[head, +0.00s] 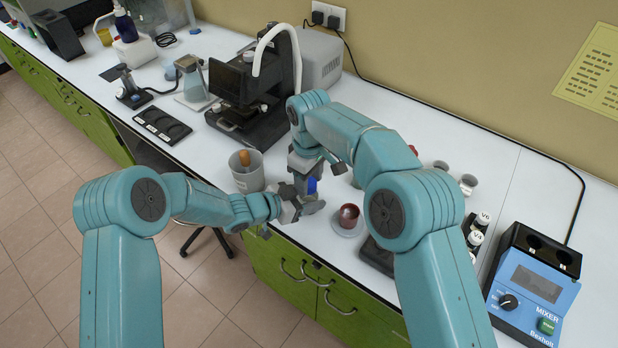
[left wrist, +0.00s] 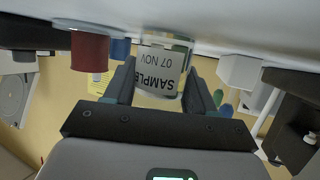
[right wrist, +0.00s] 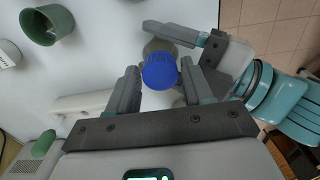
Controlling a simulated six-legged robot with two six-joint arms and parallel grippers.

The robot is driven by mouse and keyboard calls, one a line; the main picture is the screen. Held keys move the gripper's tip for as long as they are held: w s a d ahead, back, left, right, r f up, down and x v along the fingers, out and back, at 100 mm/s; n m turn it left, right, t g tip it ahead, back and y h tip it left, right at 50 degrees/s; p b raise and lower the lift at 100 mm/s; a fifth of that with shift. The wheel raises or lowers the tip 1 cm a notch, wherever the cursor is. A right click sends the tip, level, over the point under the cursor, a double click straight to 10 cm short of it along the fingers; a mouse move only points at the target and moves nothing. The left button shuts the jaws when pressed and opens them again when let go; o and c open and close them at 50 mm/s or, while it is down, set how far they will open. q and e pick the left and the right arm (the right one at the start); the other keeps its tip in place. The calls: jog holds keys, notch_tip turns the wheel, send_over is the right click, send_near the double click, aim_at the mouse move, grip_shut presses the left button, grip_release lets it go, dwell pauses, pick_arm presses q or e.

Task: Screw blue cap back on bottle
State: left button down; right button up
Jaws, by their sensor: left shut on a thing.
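My left gripper (left wrist: 160,95) is shut on the sample bottle, a clear bottle labelled "SAMPLE 07 NOV" (left wrist: 158,68). The label is upside down in the left wrist view. In the head view my left gripper (head: 290,206) is near the bench's front edge. The blue cap (right wrist: 160,71) sits between the fingertips of my right gripper (right wrist: 160,82), over the bottle. The fingers lie close on both sides of it; whether they press on it I cannot tell. The cap also shows in the head view (head: 312,186). The cap's seat on the neck is hidden.
A grey bin (head: 247,178) stands left of the grippers. A black instrument (head: 245,95) is behind. A green cup (right wrist: 48,24) shows in the right wrist view.

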jog(key=shift+o, duration=1)
jog(key=shift+a+r, duration=0.1)
notch_tip(320, 180, up, 12)
pick_arm(q)
jog(key=shift+c, duration=1.4)
grip_release()
pick_arm(e)
jog(key=shift+d, duration=0.2)
